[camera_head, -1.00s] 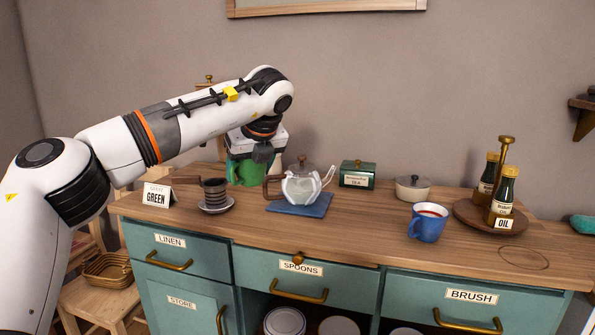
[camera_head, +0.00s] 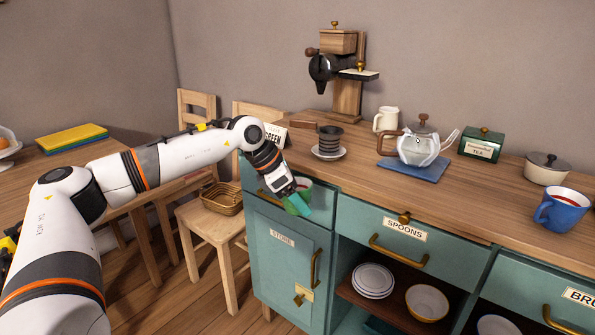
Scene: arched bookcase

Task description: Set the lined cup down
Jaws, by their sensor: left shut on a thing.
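My left gripper (camera_head: 294,192) is shut on a green cup (camera_head: 292,208) and holds it in the air in front of the teal cabinet's left drawer. Part of the cup is hidden by the gripper, and its inside shows poorly. A blue cup with a red inside (camera_head: 561,211) stands on the wooden counter (camera_head: 470,205) at the far right. My right gripper is not in view.
On the counter stand a dark ribbed vessel (camera_head: 329,136) on a saucer, a glass teapot (camera_head: 418,148) on a blue mat (camera_head: 413,171), a cream jug (camera_head: 386,119), a green tea box (camera_head: 481,145) and a lidded pot (camera_head: 546,167). A chair (camera_head: 212,226) stands left of the cabinet.

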